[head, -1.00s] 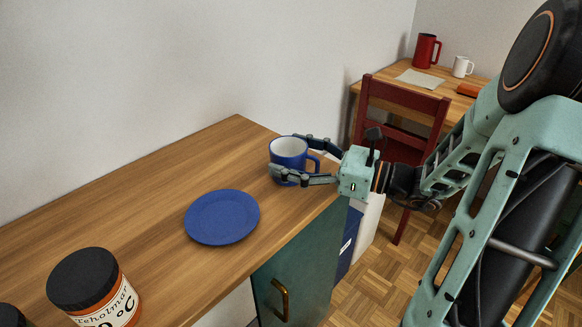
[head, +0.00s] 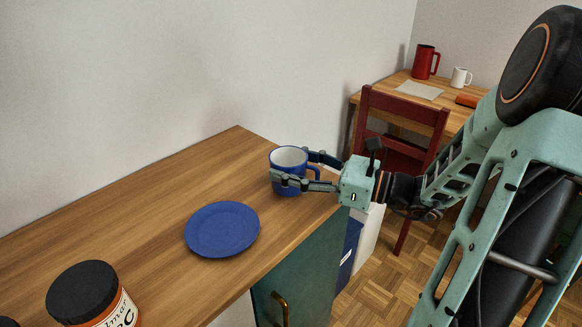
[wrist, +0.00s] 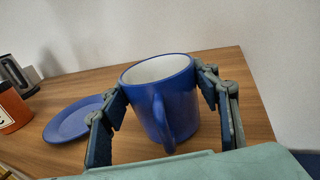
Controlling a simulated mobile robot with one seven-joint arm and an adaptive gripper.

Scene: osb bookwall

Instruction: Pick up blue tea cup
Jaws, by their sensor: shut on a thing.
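The blue tea cup (head: 289,170), white inside, is upright at the far right end of the wooden counter. My gripper (head: 297,172) reaches it from the right and is shut on it, one finger on each side. In the wrist view the cup (wrist: 165,95) sits between the two fingers of my gripper (wrist: 160,104), with its handle turned toward the palm. I cannot tell whether the cup's base touches the counter.
A blue plate (head: 222,229) lies on the wooden counter (head: 150,215) left of the cup. A jar with a black lid (head: 83,291) stands near left. A wall runs behind. A red chair (head: 403,113) and a table with a red pitcher (head: 425,62) and white mug (head: 460,77) are beyond.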

